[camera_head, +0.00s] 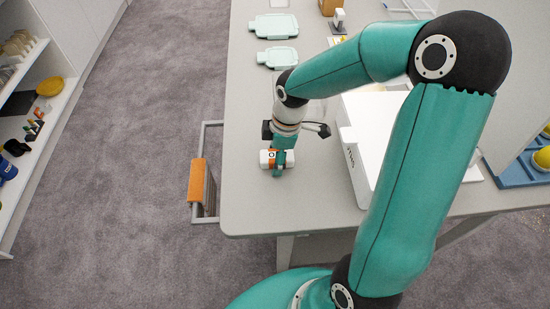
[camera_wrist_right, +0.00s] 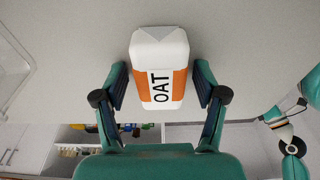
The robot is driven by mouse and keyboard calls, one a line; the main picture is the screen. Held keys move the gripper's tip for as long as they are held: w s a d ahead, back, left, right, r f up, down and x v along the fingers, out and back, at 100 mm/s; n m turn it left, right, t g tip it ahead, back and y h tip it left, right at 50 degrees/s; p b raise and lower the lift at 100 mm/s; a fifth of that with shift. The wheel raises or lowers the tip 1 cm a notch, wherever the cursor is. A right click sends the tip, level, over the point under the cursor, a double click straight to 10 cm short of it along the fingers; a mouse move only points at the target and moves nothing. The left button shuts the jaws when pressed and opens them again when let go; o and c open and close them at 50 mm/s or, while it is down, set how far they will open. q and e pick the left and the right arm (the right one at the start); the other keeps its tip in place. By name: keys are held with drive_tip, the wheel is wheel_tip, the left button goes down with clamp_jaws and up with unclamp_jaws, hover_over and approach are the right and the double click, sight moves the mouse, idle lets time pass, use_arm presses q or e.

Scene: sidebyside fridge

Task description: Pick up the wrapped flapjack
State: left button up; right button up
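The wrapped flapjack (camera_head: 265,158) is a white packet with an orange band, lying on the grey table (camera_head: 245,205) near its left edge. In the right wrist view the flapjack (camera_wrist_right: 160,62) shows the black letters OAT. My right gripper (camera_head: 278,161) is down at the flapjack. In the wrist view my right gripper (camera_wrist_right: 160,68) is open, with one finger on each side of the packet and a narrow gap showing at each side. The gripper partly covers the packet in the head view. My left gripper is not in view.
A white box-like unit (camera_head: 357,165) stands right of the gripper on the table. Two pale green lidded containers (camera_head: 273,26) lie farther back. A metal frame with an orange pad (camera_head: 197,180) is beside the table's left edge. Shelves (camera_head: 45,105) stand across the carpet.

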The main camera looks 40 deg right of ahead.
drive_tip(key=c, duration=1)
drive_tip(key=shift+o, duration=0.2)
